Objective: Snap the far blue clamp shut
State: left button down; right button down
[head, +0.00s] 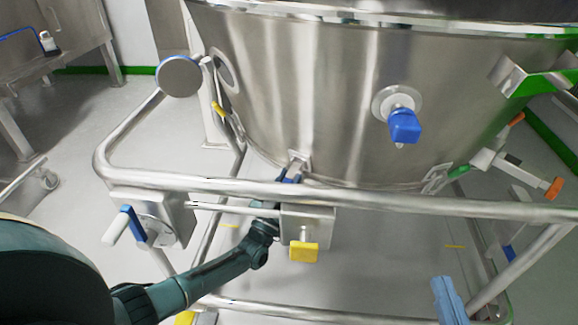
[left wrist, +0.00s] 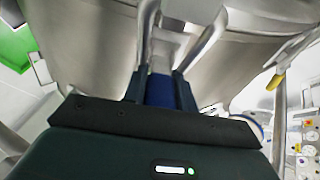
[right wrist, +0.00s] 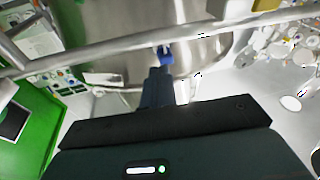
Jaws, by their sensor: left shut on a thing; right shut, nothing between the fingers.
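The far blue clamp (head: 289,178) sits at a metal bracket low on the steel vessel, behind the front rail. Only a small part of it shows in the head view. In the left wrist view a blue handle (left wrist: 160,90) is between the two fingers. My left gripper (head: 283,183) is shut on this handle; its arm reaches in from the left under the rail. My right gripper (head: 441,281) is shut and empty at the lower right, apart from the vessel. In the right wrist view its closed fingers (right wrist: 158,72) point toward a blue part (right wrist: 165,55).
The steel vessel (head: 310,90) fills the upper middle. A tubular rail (head: 370,205) crosses in front, with a steel box (head: 306,225) and yellow knob (head: 303,252) below it. A blue valve (head: 404,126) juts from the vessel. A blue-and-white handle (head: 132,225) is at left.

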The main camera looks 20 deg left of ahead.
pick_arm(q)
jog(key=r+g+p, duration=0.1)
jog(key=p, duration=0.2)
jog(key=shift+s+r+y, duration=0.15)
jog(key=shift+r+y, duration=0.05)
jog(key=shift+y, duration=0.1)
jog(key=shift+g+p, duration=0.5)
jog(key=shift+p, duration=0.35)
jog(key=shift+r+g+p, duration=0.1)
jog(key=shift+g+p, duration=0.4)
jog(key=shift+p, duration=0.55)
jog(key=shift+s+g+p, duration=0.1)
jog(key=shift+g+p, duration=0.2)
jog(key=shift+p, duration=0.3)
pick_arm(e)
jog(key=d+g+h, duration=0.1)
jog(key=d+m+g+h, duration=0.1)
jog(key=g+h, duration=0.1)
jog(key=g, duration=0.1)
jog(key=shift+s+d+f+h, duration=0.1)
jog(key=shift+s+d+h, duration=0.2)
jog(key=shift+d+h, duration=0.1)
pick_arm(q)
jog(key=c, duration=1.1)
grip_release()
